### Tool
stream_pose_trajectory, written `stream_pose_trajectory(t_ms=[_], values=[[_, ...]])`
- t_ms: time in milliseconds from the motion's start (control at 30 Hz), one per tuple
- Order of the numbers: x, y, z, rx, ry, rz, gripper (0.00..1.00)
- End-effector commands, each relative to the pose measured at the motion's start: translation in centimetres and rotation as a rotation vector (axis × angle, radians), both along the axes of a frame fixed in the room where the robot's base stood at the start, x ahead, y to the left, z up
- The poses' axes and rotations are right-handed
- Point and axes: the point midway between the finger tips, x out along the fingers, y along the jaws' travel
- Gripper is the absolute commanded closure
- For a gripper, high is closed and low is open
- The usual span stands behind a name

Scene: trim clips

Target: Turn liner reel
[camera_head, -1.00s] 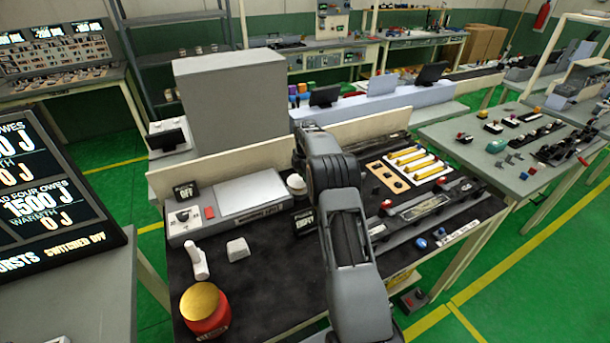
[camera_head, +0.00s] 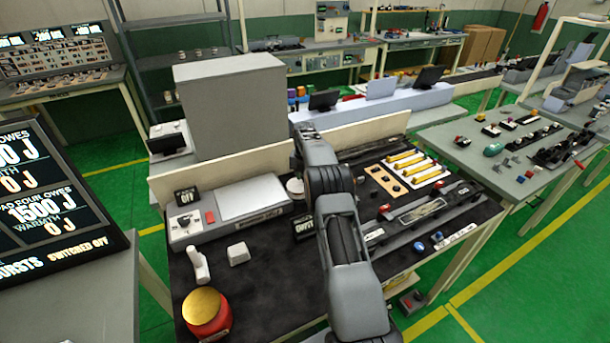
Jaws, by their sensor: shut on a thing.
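My gripper is not visible; my own arm rises through the middle of the head view and hides what lies behind it. I cannot make out the liner reel for certain. A small white round piece (camera_head: 295,187) shows just left of my arm, partly hidden by it, and I cannot tell whether it is the reel. A black display (camera_head: 304,226) with white lettering stands close to the arm's left side. Whatever my gripper holds is hidden.
The dark bench top (camera_head: 262,272) carries a grey machine (camera_head: 228,208), a red jar with a gold lid (camera_head: 206,313), a white handle-like piece (camera_head: 198,264) and a pale block (camera_head: 238,253). Yellow bars (camera_head: 408,162) and a dark rail with small parts lie right of my arm.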

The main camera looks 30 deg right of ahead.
Motion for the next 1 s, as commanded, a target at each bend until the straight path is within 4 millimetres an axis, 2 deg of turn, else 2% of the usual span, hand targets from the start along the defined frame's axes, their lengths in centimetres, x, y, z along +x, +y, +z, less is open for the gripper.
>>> stream_pose_trajectory(t_ms=[333,867,900,1000], values=[[0.43,0.07,0.22,-0.002,-0.004,0.122,1.00],[0.47,0.09,0.18,-0.002,-0.004,0.143,1.00],[0.47,0.09,0.17,-0.002,-0.004,0.143,0.76],[0.45,0.09,0.15,-0.001,-0.003,0.142,0.67]])
